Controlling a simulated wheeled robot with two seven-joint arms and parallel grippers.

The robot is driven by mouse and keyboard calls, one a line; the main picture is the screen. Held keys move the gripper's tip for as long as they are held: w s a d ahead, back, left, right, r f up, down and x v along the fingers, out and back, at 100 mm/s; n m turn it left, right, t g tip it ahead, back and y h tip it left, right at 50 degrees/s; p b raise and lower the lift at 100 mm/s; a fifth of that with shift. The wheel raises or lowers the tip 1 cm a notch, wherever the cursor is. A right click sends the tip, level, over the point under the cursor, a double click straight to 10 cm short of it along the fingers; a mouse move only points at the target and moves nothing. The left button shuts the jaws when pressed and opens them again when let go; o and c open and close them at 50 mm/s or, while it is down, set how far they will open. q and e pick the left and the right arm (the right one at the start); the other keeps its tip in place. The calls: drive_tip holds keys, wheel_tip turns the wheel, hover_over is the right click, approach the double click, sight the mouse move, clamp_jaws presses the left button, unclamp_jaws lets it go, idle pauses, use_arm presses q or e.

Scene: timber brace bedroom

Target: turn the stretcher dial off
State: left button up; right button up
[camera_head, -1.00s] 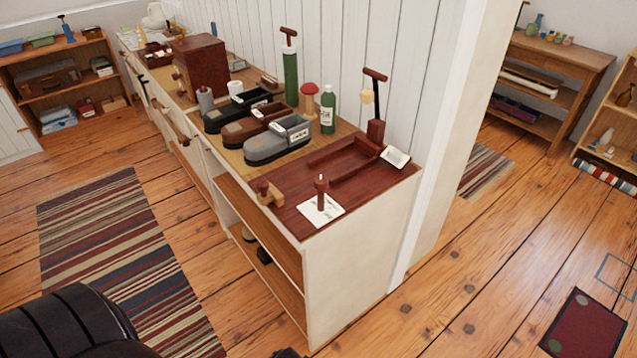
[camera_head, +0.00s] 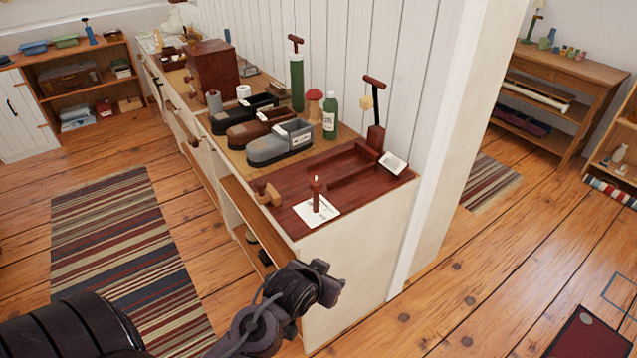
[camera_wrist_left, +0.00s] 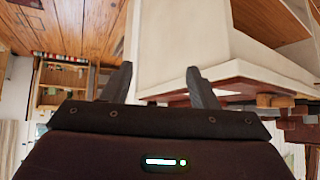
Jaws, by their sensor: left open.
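A dark red peg-like knob (camera_head: 316,190) stands upright on a white card (camera_head: 318,209) at the near end of the counter; I take it as the stretcher dial, but its setting is too small to read. A wooden knob piece (camera_head: 268,196) sits at the counter's front edge beside it. My left arm's dark end (camera_head: 318,285) is in front of the counter's end panel, below the top and apart from the dial. In the left wrist view my left gripper (camera_wrist_left: 160,80) is open with nothing between its fingers. My right gripper is not in view.
A dark red tray (camera_head: 340,172) with a handled post (camera_head: 376,120) and a small card (camera_head: 393,163) is behind the dial. Several shoe-shaped blocks (camera_head: 280,148), a green bottle (camera_head: 330,118) and a mushroom-shaped piece (camera_head: 314,104) stand farther back.

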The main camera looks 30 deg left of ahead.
sight(318, 179)
use_arm(q)
drive_tip(key=w+a+r+n+t+y, duration=0.1)
drive_tip(key=w+a+r+t, duration=0.1)
drive_tip(key=w+a+t, duration=0.1)
drive_tip(key=w+a+r+t+y, duration=0.1)
drive_tip(key=w+a+r+t, duration=0.1)
drive_tip(key=w+a, duration=0.3)
drive_tip(key=w+a+r+n+t+y, duration=0.1)
drive_tip(key=w+a+r+t, duration=0.2)
drive_tip(key=w+a, duration=0.1)
drive_tip(key=shift+w+a+r+n+t+y, duration=0.1)
drive_tip(key=shift+a+r+n+t+y, duration=0.05)
drive_tip(key=shift+r+n+t+y, duration=0.2)
drive_tip(key=p+x, duration=0.1)
drive_tip(key=x, duration=0.6)
drive_tip(key=shift+w+a, duration=0.15)
drive_tip(key=shift+w, duration=0.1)
drive_tip(key=c, duration=1)
